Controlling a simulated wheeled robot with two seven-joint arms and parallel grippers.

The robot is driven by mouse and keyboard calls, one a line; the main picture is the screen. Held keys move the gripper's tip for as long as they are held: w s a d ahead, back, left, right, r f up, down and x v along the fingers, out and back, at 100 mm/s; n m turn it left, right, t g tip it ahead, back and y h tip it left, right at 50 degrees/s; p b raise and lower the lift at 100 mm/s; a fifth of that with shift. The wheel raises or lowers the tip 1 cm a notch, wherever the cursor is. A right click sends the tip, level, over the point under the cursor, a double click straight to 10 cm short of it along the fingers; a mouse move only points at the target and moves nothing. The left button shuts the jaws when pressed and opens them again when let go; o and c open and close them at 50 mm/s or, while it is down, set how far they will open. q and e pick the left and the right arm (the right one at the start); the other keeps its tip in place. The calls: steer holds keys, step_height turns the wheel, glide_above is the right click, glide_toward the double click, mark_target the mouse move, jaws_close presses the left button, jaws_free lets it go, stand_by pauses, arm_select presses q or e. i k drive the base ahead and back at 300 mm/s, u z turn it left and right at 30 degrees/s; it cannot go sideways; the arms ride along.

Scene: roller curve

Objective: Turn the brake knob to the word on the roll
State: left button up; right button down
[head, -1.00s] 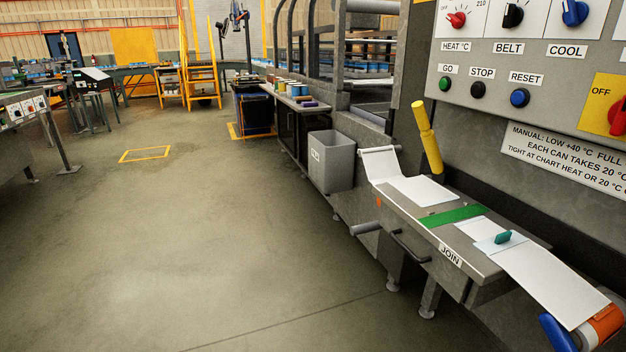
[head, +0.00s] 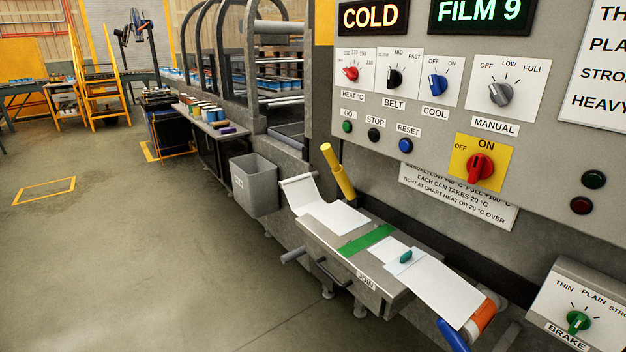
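The green brake knob (head: 578,320) is on a small grey box at the lower right in the head view. Its white plate (head: 605,318) reads THIN, PLAIN and a cut-off STRO, with a BRAKE label below. I cannot tell surely which word the knob points at. The roll (head: 484,314) shows an orange end at the lower end of a white sheet. No word on it is readable from here. Neither of my grippers is in view.
The joining table (head: 340,262) with a green strip and a yellow lever (head: 338,170) stands before the panel. A blue cylinder (head: 452,335) is beside the roll. The display (head: 482,12) reads FILM 9, another COLD (head: 370,17). Open floor (head: 150,250) lies left.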

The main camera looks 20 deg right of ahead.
mark_target(578, 321)
steer(key=z, duration=1.45)
steer(key=k, duration=1.1)
steer(key=z, duration=1.1)
steer(key=i, duration=1)
steer(key=z, duration=0.4)
